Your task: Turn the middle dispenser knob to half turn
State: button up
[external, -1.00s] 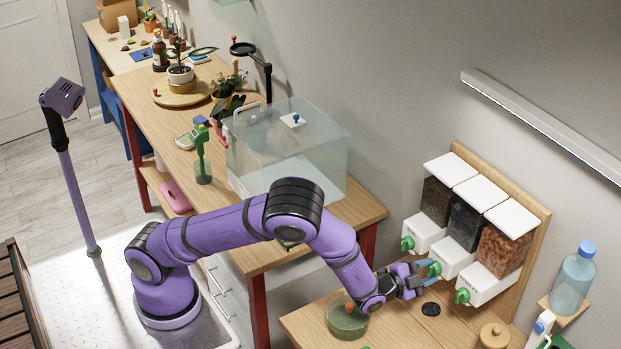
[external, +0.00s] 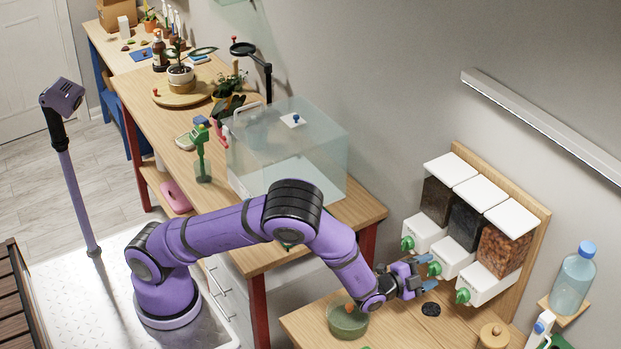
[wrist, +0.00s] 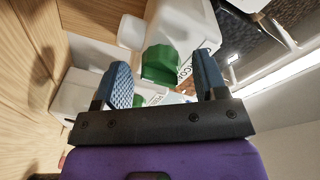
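The middle dispenser (external: 455,257) is a white box under a clear bin of dark grains, with a green knob (external: 434,268) on its front. My gripper (external: 427,271) is open in front of this knob, with one blue finger at each side. In the wrist view, the green knob (wrist: 160,65) lies between and beyond the two spread fingertips (wrist: 163,75), with visible gaps at both sides. The knob's exact turn angle cannot be told. The left green knob (external: 407,243) and the right green knob (external: 463,295) are on the neighbouring dispensers.
A small heap of dark grains (external: 431,309) lies on the wooden counter below the dispensers. A green glass bowl (external: 347,322) stands under my forearm's end. A wooden-lidded jar (external: 493,336) and a water bottle (external: 572,280) are at the right.

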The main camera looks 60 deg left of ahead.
jog(key=s+a, duration=0.1)
jog(key=s, duration=0.9)
jog(key=shift+s+a, duration=0.2)
jog(key=shift+s, duration=0.2)
jog(key=s+a+r+n+g, duration=0.2)
jog(key=a+r+n+g, duration=0.6)
jog(key=a+r, duration=0.9)
jog(key=s+a+r+n+g, duration=0.1)
jog(key=s+a+r, duration=0.2)
jog(key=s, duration=0.6)
jog(key=s+a+r+n+g+y, duration=0.1)
jog(key=s+a+r+n+g, duration=0.1)
jog(key=s+a, duration=0.6)
jog(key=s+a+r+n+g+y, duration=0.1)
jog(key=s+a+r, duration=0.3)
jog(key=s, duration=0.6)
jog(key=shift+s+a+n+g, duration=0.15)
jog(key=shift+a+n+g, duration=0.2)
jog(key=shift+a, duration=0.3)
